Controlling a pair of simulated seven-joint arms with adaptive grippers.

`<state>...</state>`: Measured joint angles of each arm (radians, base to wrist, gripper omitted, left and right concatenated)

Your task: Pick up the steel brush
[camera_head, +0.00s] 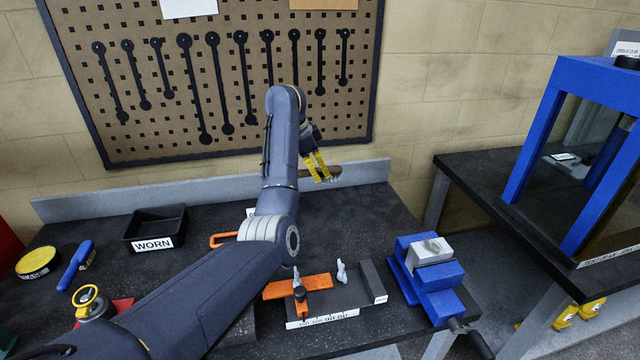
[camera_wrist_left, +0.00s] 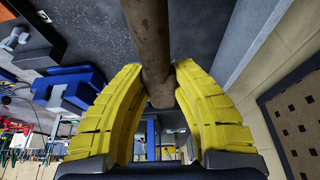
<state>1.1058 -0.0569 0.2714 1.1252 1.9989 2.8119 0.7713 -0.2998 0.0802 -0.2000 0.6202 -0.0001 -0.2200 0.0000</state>
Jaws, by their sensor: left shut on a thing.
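The steel brush shows as a brown, wooden-looking handle (camera_head: 328,170) near the back edge of the dark workbench. My left gripper (camera_head: 318,168) has its yellow fingers shut on it. In the left wrist view the brown handle (camera_wrist_left: 147,38) runs between the yellow finger pads and out of the top of the picture. The bristles are not clear in either view. I cannot tell whether the brush touches the bench or is above it. My right gripper is not in view.
A black bin marked WORN (camera_head: 153,229), a blue-handled brush (camera_head: 78,264) and a yellow round tin (camera_head: 37,262) are at the left. Orange parts (camera_head: 297,287) sit at the front middle. A blue vise (camera_head: 428,275) stands right. A pegboard (camera_head: 220,80) hangs behind.

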